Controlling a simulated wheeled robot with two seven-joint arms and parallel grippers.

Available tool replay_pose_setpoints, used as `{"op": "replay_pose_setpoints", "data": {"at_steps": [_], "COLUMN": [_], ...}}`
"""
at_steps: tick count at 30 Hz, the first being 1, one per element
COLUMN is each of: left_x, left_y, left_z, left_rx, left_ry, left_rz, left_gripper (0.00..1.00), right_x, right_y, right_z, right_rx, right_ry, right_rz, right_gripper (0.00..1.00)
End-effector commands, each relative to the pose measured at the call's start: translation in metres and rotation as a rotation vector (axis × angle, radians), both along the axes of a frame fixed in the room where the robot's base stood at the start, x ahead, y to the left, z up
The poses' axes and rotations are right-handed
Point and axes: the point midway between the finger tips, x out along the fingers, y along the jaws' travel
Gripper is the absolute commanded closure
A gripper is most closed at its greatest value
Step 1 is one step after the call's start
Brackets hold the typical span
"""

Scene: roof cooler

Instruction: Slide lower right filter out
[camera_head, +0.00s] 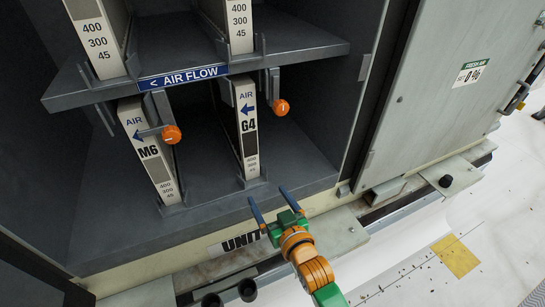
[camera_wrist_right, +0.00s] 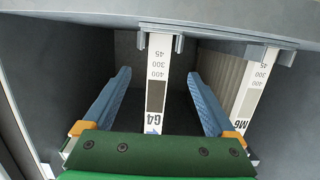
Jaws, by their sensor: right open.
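The lower right filter (camera_head: 247,128) stands upright in the lower bay, a narrow cream panel marked AIR, an arrow and G4. An L-shaped latch with an orange knob (camera_head: 281,107) is beside its top. My right gripper (camera_head: 271,205) is open and empty, below and in front of this filter, its blue fingers pointing toward the bay. In the right wrist view the G4 filter (camera_wrist_right: 157,85) appears upside down between the two open fingers (camera_wrist_right: 160,92), with gaps on both sides. The left gripper is not in view.
The lower left filter M6 (camera_head: 149,155) stands to the left, with its own orange-knobbed latch (camera_head: 171,134). A shelf labelled AIR FLOW (camera_head: 183,77) runs above, carrying upper filters. An open door panel (camera_head: 440,90) is at right. Floor space is free at lower right.

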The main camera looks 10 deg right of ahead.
Motion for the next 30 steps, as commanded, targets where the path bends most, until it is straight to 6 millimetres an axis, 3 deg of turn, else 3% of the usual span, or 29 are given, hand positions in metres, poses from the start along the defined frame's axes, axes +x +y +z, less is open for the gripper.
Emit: {"op": "replay_pose_setpoints", "data": {"at_steps": [1,3,6,11,18,24,30], "left_x": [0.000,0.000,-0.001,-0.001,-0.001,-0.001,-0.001], "left_y": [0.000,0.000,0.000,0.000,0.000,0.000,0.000], "left_z": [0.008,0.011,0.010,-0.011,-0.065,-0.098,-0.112], "left_rx": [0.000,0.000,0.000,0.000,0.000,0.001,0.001], "left_ry": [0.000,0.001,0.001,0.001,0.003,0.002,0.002], "left_rz": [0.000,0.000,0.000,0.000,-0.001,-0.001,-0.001], "left_gripper": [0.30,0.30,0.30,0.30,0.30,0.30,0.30], "right_x": [0.004,0.006,0.008,0.031,0.094,0.138,0.157], "right_y": [0.003,0.006,0.008,0.015,0.036,0.051,0.057], "right_z": [0.034,0.064,0.082,0.079,0.072,0.074,0.080], "right_rx": [0.020,0.041,0.054,0.058,0.057,0.057,0.055], "right_ry": [-0.062,-0.126,-0.171,-0.181,-0.179,-0.174,-0.172], "right_rz": [0.003,0.005,0.006,0.006,0.007,0.008,0.007], "right_gripper": [0.09,0.09,0.09,0.09,0.09,0.09,0.09]}}
